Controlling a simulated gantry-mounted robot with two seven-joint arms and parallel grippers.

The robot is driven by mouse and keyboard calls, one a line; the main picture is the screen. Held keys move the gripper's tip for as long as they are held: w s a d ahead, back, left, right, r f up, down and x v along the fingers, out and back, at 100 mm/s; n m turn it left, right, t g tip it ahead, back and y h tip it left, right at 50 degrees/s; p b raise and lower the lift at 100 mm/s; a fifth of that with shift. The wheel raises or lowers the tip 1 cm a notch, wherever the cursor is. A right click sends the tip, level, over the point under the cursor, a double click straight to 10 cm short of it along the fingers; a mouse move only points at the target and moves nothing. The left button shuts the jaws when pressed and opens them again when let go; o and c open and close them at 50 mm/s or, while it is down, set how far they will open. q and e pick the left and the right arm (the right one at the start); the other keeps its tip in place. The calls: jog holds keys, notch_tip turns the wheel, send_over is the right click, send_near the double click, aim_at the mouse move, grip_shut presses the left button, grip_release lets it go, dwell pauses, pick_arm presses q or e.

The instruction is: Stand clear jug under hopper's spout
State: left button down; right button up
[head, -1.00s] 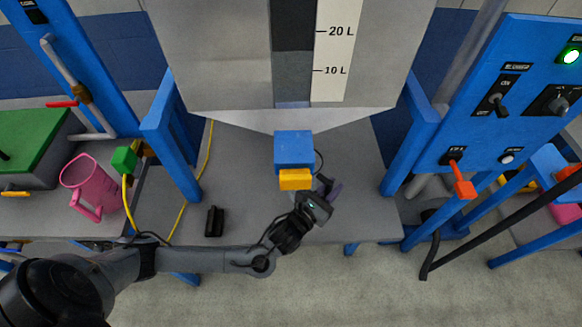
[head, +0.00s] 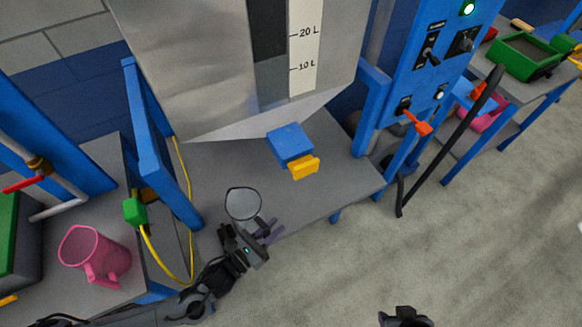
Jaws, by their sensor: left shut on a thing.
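The clear jug (head: 243,204) shows its round rim to the front left of the hopper's blue spout (head: 289,143), apart from it in the picture. My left gripper (head: 268,231) is shut on the jug at its near right side. I cannot tell whether the jug's base touches the grey table (head: 330,185). A yellow block (head: 304,167) sits on the front of the spout. The grey hopper (head: 200,80) with its litre scale is above. Part of my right gripper (head: 405,317) shows at the bottom edge; its fingers are not clear.
A pink jug (head: 95,254) stands on the left bench near a green block (head: 134,210) and a yellow cable (head: 160,255). Blue frame legs (head: 165,150) flank the table. A blue control panel (head: 430,60) and a black lever (head: 450,140) are at the right.

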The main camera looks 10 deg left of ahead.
pick_arm(q)
jog(key=f+b+x, duration=0.4)
jog(key=b+x, duration=0.9)
jog(key=x, duration=0.4)
jog(key=shift+d, duration=0.2)
jog(key=shift+f, duration=0.1)
jog(key=shift+f, duration=0.1)
jog(key=shift+f, duration=0.15)
jog(key=c, duration=1)
grip_release()
